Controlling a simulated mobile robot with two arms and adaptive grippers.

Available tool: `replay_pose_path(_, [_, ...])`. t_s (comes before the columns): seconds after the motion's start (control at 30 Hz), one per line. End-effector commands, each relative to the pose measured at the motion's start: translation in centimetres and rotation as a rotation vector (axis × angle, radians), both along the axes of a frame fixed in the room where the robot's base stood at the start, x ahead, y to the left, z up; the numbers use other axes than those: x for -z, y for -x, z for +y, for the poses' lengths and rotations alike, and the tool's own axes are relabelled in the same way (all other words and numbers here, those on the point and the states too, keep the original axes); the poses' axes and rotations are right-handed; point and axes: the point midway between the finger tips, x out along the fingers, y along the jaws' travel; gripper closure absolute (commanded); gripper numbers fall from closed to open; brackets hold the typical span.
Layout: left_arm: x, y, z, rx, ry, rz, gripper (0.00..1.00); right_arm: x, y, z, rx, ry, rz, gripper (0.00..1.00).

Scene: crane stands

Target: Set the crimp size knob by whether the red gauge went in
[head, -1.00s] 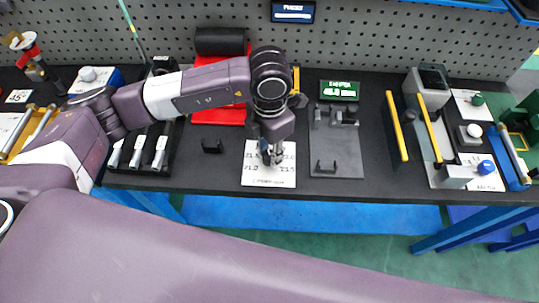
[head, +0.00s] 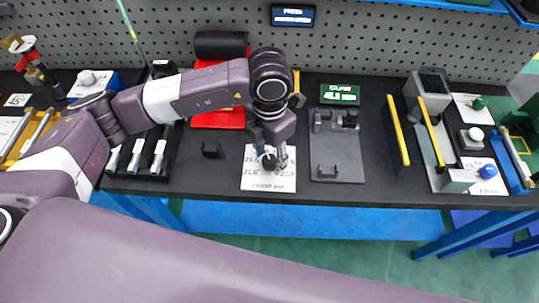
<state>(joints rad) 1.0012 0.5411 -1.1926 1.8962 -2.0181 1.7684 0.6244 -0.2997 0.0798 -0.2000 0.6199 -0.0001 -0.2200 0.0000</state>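My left gripper (head: 273,155) is over a white card with printed numbers (head: 268,184) at the bench's front edge. Its two fingers look spread apart, one on each side of a small round knob (head: 269,161) on the card. Whether they touch the knob is too small to tell. The gripper partly hides the knob and the upper card. I cannot pick out a red gauge; several white-handled tools (head: 135,157) sit in a black rack at the left. My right gripper is not in view.
A grey plate with black fixtures (head: 338,163) lies right of the card, with a small green display (head: 340,94) behind it. Yellow-edged upright plates (head: 397,130) and a grey device (head: 429,88) are farther right.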

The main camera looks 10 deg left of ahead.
Motion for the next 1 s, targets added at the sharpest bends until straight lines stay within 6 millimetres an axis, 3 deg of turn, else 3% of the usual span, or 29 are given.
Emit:
replay_pose_path(0.37, [-0.7,0.0,0.0,0.001,0.0,0.0,0.56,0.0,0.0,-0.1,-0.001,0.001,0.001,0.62])
replay_pose_path(0.8, [-9.3,0.0,-0.1,0.002,0.001,-0.002,0.56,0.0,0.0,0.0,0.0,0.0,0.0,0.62])
replay_pose_path(1.0, [-11.5,0.0,0.0,0.002,0.0,0.0,0.56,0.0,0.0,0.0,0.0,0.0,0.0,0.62])
